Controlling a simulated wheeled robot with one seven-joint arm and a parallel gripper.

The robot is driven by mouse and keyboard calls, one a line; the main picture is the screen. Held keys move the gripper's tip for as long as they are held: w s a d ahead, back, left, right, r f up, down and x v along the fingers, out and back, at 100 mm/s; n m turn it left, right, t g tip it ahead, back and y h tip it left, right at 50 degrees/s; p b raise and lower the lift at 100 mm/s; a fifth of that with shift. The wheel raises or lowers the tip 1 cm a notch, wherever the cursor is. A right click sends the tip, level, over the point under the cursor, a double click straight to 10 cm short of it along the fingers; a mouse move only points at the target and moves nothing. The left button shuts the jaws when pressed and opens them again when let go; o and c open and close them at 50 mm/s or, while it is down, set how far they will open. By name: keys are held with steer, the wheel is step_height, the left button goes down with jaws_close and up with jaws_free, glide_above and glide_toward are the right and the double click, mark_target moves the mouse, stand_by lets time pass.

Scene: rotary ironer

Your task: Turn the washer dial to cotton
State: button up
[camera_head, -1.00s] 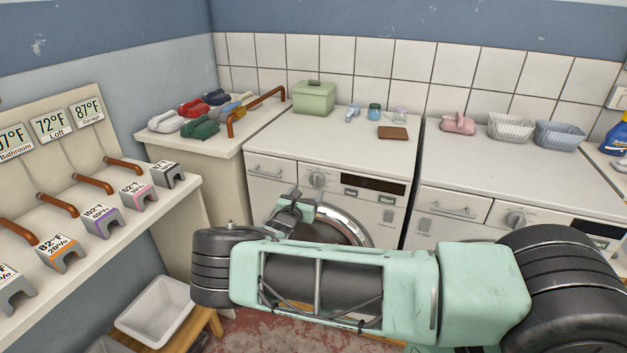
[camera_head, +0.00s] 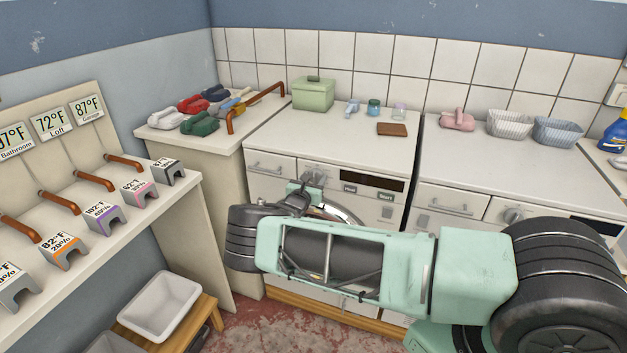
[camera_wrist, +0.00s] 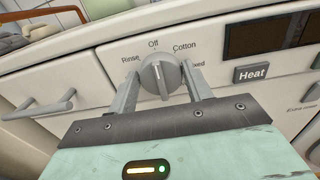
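The washer dial (camera_wrist: 161,76) is a grey round knob on the white washer's front panel. In the wrist view the labels Rinse, Off and Cotton stand around it, and a fourth label at right is partly hidden by a finger. The dial's raised grip stands nearly upright, toward Off. My gripper (camera_wrist: 161,72) is open, with one finger on each side of the dial. Whether either finger touches it I cannot tell. In the head view my gripper (camera_head: 312,184) is at the washer's panel and mostly covers the dial.
A Heat button (camera_wrist: 252,73) and dark display (camera_wrist: 265,32) lie right of the dial. A drawer handle (camera_wrist: 38,106) sticks out at left. A second machine (camera_head: 465,190) stands at right. A green box (camera_head: 314,93) and small items sit on the washer top.

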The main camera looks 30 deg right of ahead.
steer(key=shift+m, duration=0.3)
steer(key=m, duration=0.4)
steer(key=shift+s+b, duration=0.1)
steer(key=shift+b, duration=0.2)
steer(key=shift+f+m, duration=0.15)
steer(key=shift+m, duration=1.85)
steer(key=shift+d, duration=0.1)
steer(key=o, duration=1)
steer(key=shift+c, duration=0.2)
steer(key=b+v, duration=0.4)
steer(key=v, duration=1.3)
steer(key=shift+s, duration=0.25)
